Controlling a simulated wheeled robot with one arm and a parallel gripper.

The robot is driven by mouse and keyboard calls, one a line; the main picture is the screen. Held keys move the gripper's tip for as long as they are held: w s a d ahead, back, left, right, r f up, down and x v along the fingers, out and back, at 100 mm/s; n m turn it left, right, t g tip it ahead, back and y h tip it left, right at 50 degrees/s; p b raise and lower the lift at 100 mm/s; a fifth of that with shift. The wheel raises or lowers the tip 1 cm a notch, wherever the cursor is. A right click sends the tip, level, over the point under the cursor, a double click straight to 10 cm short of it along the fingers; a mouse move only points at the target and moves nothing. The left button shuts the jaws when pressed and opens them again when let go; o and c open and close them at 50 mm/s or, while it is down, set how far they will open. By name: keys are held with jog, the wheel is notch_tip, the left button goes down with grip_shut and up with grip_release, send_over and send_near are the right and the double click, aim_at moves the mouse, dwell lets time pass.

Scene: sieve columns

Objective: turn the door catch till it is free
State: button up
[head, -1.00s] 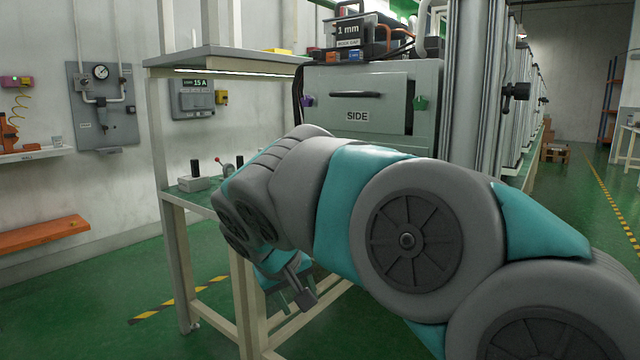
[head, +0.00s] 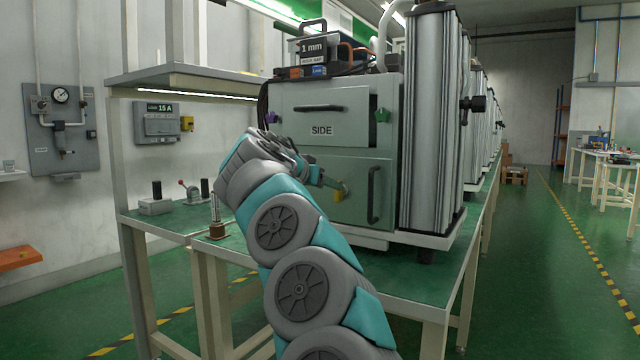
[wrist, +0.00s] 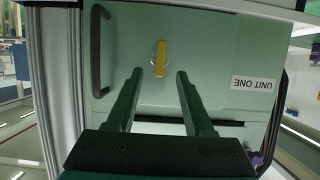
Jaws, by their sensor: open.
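The door catch is a small yellow bar on a pale round base, on the lower door (head: 372,160) of the grey-green cabinet. It shows in the head view (head: 341,190) just beyond my gripper. In the wrist view the catch (wrist: 160,58) stands upright in the picture, ahead of the fingertips and centred between them. My gripper (wrist: 159,74) is open and empty, its two dark fingers on either side of the catch line with a gap to the door. In the head view my gripper (head: 322,180) is small and partly hidden by my wrist.
A black door handle (wrist: 97,52) stands left of the catch in the wrist view, where a UNIT ONE label (wrist: 253,84) reads upside down. A SIDE panel (head: 320,115) is above the door. A metal post (head: 216,215) stands on the bench (head: 405,285).

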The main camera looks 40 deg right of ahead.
aim_at(338, 192)
jog(key=p+x, duration=0.1)
jog(key=x, duration=0.4)
jog(key=shift+w+d+f+p, duration=0.1)
jog(key=shift+d+p, duration=0.05)
jog(key=shift+p, duration=0.15)
grip_shut()
dwell(0.6)
